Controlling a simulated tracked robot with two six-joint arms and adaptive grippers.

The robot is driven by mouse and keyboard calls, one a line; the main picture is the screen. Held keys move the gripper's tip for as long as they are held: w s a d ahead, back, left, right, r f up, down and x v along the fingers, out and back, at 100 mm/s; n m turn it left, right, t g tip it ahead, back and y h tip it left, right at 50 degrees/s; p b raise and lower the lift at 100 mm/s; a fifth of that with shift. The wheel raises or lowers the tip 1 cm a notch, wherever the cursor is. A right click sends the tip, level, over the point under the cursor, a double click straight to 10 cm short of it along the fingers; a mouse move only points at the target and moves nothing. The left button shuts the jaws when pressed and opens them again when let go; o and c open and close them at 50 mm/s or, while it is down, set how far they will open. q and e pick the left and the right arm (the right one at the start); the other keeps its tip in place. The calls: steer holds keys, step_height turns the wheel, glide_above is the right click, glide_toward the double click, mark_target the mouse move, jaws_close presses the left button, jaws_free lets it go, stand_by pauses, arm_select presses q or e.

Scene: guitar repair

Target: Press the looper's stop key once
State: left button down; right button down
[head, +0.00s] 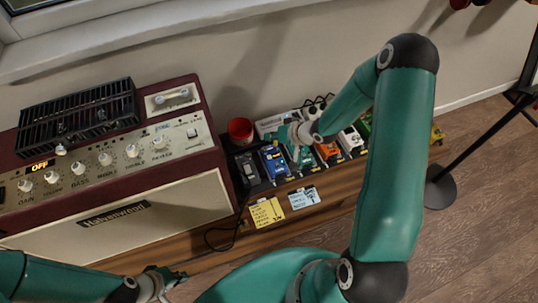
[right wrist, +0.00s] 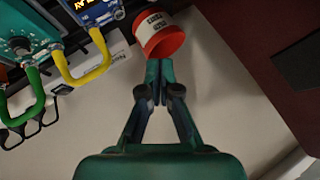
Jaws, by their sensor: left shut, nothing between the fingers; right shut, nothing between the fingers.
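A row of pedals stands on the board beside the amplifier. A blue pedal (head: 274,163) with a lit display also shows at the top of the right wrist view (right wrist: 90,10). I cannot read which pedal is the looper, and no stop key can be made out. My right gripper (head: 290,133) is shut and empty over the back of the pedal row, near the teal pedal (head: 304,160). In the right wrist view its closed fingertips (right wrist: 160,68) point towards a red cup (right wrist: 160,35). My left gripper (head: 178,275) is shut and empty at the bottom, in front of the amplifier.
The red cup (head: 240,130) stands behind the pedals. A dark pedal (head: 248,170), an orange pedal (head: 328,153) and a white pedal (head: 351,140) share the row. The amplifier (head: 180,200) fills the left. Yellow (head: 266,211) and blue (head: 304,197) notes lie in front. Cables run behind the pedals.

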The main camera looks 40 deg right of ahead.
mark_target(271, 157)
step_height(271, 157, down, 8)
steer(key=b, duration=0.7)
steer(key=shift+f+b, duration=0.3)
steer(key=shift+f, duration=0.1)
steer(key=shift+f, duration=0.1)
stand_by(0.8)
steer(key=shift+f, duration=0.25)
steer(key=shift+s+f+b, duration=0.1)
steer(key=shift+f+b, duration=0.3)
steer(key=shift+b, duration=0.2)
stand_by(0.5)
steer(key=shift+r, duration=0.1)
steer(key=shift+r+p, duration=0.75)
steer(key=shift+p, duration=0.05)
